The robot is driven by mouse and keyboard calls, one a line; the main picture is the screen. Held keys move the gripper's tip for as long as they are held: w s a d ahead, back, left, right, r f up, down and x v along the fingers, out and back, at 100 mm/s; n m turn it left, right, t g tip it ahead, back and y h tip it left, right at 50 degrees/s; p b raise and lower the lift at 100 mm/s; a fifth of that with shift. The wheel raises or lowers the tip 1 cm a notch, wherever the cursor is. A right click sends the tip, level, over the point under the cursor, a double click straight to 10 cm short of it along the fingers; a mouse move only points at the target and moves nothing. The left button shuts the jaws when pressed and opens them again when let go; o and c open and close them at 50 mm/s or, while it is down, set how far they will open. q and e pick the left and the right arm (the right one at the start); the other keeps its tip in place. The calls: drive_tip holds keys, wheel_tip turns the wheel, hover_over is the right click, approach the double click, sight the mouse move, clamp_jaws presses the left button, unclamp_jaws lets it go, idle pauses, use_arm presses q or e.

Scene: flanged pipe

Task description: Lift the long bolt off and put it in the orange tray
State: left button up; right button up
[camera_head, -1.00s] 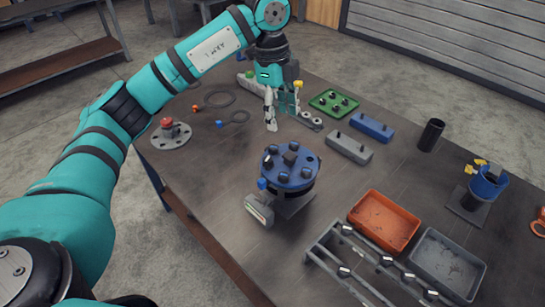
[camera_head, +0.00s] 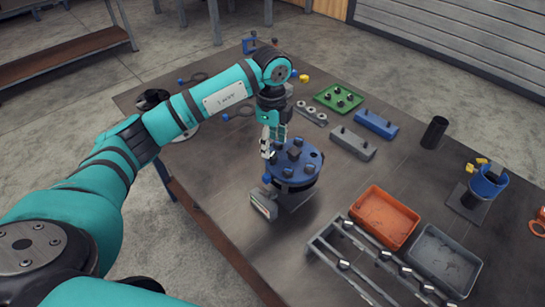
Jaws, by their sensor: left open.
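The flanged pipe's round blue flange (camera_head: 309,170) stands in the middle of the table with several dark bolt heads on its top. I cannot tell which of them is the long bolt. A larger dark block (camera_head: 295,153) sits near the flange's centre. My left gripper (camera_head: 272,148) points down at the flange's far left edge, open, its fingers apart. It hides part of that edge, and I cannot tell whether it touches a bolt. The orange tray (camera_head: 384,217) is empty, to the right of and nearer than the flange. My right gripper is out of view.
A grey tray (camera_head: 445,260) lies beside the orange one, with a metal rack (camera_head: 345,263) in front. A green tray (camera_head: 338,98), a blue block (camera_head: 376,125), a grey block (camera_head: 352,144) and a black cylinder (camera_head: 434,132) stand behind. Table between flange and orange tray is clear.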

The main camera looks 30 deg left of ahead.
sight(272, 153)
use_arm(q)
drive_tip(key=f+p, duration=0.1)
drive_tip(key=f, duration=0.2)
drive_tip(key=shift+s+d+f+p, duration=0.15)
drive_tip(key=shift+s+f+p, duration=0.05)
drive_tip(key=shift+f+p, duration=0.2)
drive_tip(key=shift+f, duration=0.4)
clamp_jaws()
